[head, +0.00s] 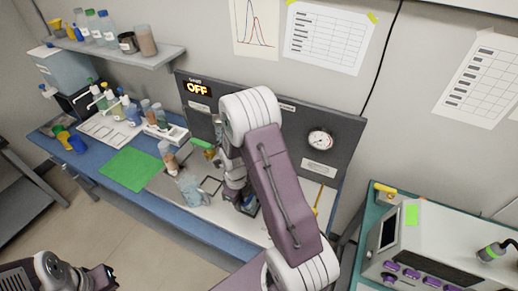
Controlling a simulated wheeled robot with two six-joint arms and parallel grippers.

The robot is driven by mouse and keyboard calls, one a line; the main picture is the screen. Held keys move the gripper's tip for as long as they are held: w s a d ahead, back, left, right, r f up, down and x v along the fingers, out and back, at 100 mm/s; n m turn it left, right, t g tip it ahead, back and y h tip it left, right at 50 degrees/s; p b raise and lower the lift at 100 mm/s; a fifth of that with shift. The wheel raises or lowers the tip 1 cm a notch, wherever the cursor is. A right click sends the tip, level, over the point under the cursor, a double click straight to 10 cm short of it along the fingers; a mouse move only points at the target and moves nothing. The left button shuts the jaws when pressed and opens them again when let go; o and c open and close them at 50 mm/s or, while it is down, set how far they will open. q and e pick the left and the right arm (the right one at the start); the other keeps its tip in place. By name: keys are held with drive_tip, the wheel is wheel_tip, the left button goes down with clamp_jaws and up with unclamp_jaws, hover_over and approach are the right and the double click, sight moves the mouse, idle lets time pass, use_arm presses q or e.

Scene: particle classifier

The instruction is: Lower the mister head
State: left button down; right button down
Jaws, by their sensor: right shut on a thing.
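My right arm reaches across the middle of the head view, in front of the dark panel (345,135). My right gripper (247,205) points down close over the bench. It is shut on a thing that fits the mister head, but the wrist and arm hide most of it. A clear vessel (190,188) stands just left of this gripper. A green-handled brass fitting (205,150) is on the panel's left side, behind the wrist. My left gripper (108,277) is low at the lower left, away from the bench. Its jaw opening cannot be made out.
The panel has a lit OFF sign (197,88) and a round gauge (320,141). A green mat (130,169), bottles and brown jars (167,152) occupy the bench's left. A machine with purple knobs (425,245) stands at right. A shelf (120,52) holds bottles.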

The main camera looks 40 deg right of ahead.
drive_tip(key=shift+a+f+b, duration=0.1)
drive_tip(key=shift+f+b, duration=0.35)
drive_tip(key=shift+f, duration=0.45)
drive_tip(key=shift+s+f, duration=0.1)
drive_tip(key=shift+f, duration=0.1)
drive_tip(key=shift+f+b, duration=0.25)
drive_tip(key=shift+b, duration=0.05)
drive_tip(key=c, duration=1.4)
unclamp_jaws()
drive_tip(key=shift+r, duration=0.1)
wheel_tip(320, 180, up, 7)
drive_tip(key=p, duration=0.6)
drive_tip(key=shift+p, duration=0.3)
